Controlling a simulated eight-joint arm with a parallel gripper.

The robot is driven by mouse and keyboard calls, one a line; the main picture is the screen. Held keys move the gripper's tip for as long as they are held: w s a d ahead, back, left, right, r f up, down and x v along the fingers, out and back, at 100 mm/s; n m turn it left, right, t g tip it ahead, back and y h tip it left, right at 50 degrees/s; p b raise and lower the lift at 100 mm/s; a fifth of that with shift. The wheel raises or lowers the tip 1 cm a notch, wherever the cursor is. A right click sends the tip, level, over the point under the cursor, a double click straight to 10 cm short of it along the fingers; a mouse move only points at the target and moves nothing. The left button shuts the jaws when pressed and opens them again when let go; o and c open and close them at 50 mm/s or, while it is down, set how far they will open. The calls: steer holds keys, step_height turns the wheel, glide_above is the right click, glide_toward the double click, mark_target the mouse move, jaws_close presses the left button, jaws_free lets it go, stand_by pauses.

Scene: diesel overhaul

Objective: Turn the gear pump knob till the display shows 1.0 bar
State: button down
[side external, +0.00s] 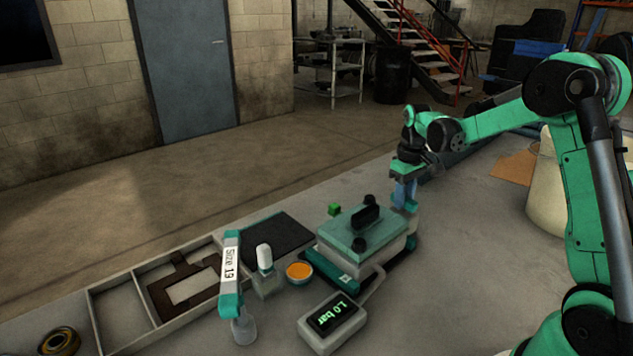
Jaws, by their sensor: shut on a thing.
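The gear pump (345,236) is a teal and grey block with a black handle and black round caps on top. It stands on the bench right of the picture's middle. The display (335,314) is a pale box in front of it, joined by a pale hose or cable. Its green digits read 1.0 bar, turned round in this view. My gripper (404,198) reaches down at the pump's far right end, shut on what seems to be the knob. The knob and the contact are too small and partly hidden to make out clearly.
Left of the pump are a dark mat (268,235), an orange-filled round tin (299,271), a white-capped bottle (264,258) and an upright tool marked Size 19 (231,268). A grey divided tray (120,282) holds a brown gasket. A small green cube (334,209) lies behind the pump.

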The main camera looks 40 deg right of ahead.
steer(key=m, duration=0.3)
steer(key=m, duration=0.3)
steer(key=c, duration=0.7)
jaws_free()
steer(key=shift+r, duration=2.75)
